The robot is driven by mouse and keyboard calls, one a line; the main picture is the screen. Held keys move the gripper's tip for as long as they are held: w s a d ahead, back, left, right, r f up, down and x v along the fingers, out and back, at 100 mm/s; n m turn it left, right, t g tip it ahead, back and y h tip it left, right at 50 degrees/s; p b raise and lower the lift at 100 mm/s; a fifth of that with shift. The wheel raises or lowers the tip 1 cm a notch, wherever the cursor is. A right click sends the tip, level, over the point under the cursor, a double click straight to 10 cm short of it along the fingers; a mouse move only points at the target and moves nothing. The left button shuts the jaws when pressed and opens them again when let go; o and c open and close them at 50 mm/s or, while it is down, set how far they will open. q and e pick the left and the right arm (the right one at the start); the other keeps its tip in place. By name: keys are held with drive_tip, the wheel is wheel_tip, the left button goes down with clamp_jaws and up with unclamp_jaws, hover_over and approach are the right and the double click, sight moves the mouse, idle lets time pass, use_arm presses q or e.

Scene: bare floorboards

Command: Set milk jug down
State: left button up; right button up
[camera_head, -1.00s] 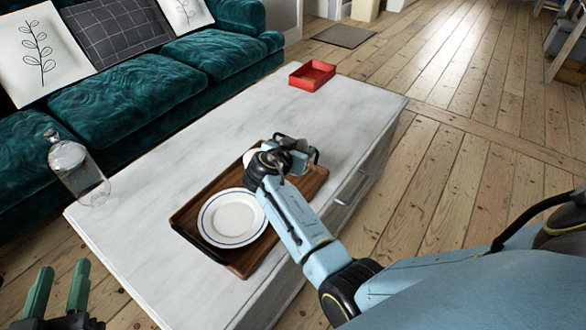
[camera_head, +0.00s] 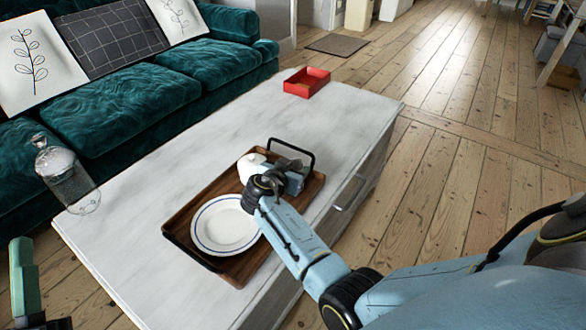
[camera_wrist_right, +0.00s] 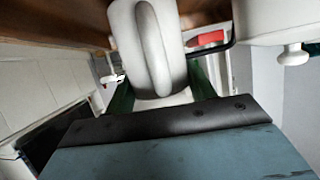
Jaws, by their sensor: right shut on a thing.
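The milk jug is white; its rounded handle (camera_wrist_right: 152,45) fills the middle of the right wrist view, between green fingers. My right gripper (camera_head: 291,176) is shut on the jug over the far end of the wooden tray (camera_head: 180,222). In the head view the gripper hides most of the jug, and I cannot tell whether its base touches the tray. A white lidded pot (camera_head: 249,165) stands beside the gripper; its knob shows in the right wrist view (camera_wrist_right: 292,55). My left gripper (camera_head: 24,285) is partly cut off at the lower left, its opening unclear.
A white plate (camera_head: 226,224) lies on the tray's near part. The tray's black far handle (camera_head: 296,143) stands just beyond my right gripper. A red open box (camera_head: 306,82) and a glass bottle (camera_head: 66,178) stand on the white table (camera_head: 190,130), with clear room between them.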

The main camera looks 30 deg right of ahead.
drive_tip(key=shift+f, duration=0.1)
drive_tip(key=o, duration=1.1)
use_arm(q)
drive_tip(key=shift+s+r+t, duration=0.15)
drive_tip(key=shift+t, duration=0.15)
